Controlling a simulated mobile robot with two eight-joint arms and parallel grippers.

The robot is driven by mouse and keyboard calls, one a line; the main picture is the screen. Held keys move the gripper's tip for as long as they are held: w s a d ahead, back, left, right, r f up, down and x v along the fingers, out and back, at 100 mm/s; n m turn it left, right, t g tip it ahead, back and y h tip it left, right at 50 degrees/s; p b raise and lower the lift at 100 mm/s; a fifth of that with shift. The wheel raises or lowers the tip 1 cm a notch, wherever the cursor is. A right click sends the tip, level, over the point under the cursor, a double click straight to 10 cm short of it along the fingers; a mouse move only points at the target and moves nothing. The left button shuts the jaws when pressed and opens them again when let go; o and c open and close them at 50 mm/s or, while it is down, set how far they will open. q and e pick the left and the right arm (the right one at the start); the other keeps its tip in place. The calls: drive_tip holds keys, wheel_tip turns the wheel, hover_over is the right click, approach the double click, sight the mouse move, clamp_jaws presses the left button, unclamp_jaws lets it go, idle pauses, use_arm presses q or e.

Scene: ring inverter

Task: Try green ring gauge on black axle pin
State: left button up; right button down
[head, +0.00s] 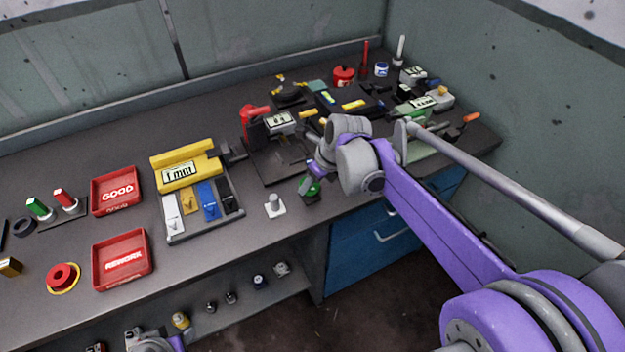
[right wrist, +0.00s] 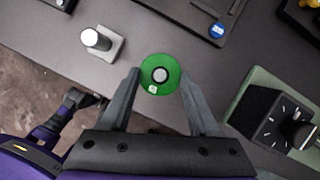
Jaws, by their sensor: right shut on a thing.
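My right gripper (right wrist: 160,82) is shut on the green ring gauge (right wrist: 160,89), with one finger on each side of it. A light round face with a dark rim shows in the ring's middle; I cannot tell whether it is a pin or what lies beneath. In the head view the green ring (head: 312,187) is small, at the bench's front edge. I cannot pick out a black axle pin with certainty. A grey pin on a white base (head: 274,205) stands left of the gripper, apart from it. My left gripper (right wrist: 82,102) shows partly at the left; its jaw state is unclear.
A yellow 1 mm block (head: 185,168) stands behind a grey tray (head: 205,233) of coloured pieces. Red GOOD (head: 115,190) and REWORK (head: 122,260) bins are further left. Bare bench lies around the grey pin.

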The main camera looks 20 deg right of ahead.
drive_tip(key=shift+r, duration=0.15)
drive_tip(key=shift+r+p, duration=2.05)
drive_tip(key=shift+r, duration=1.15)
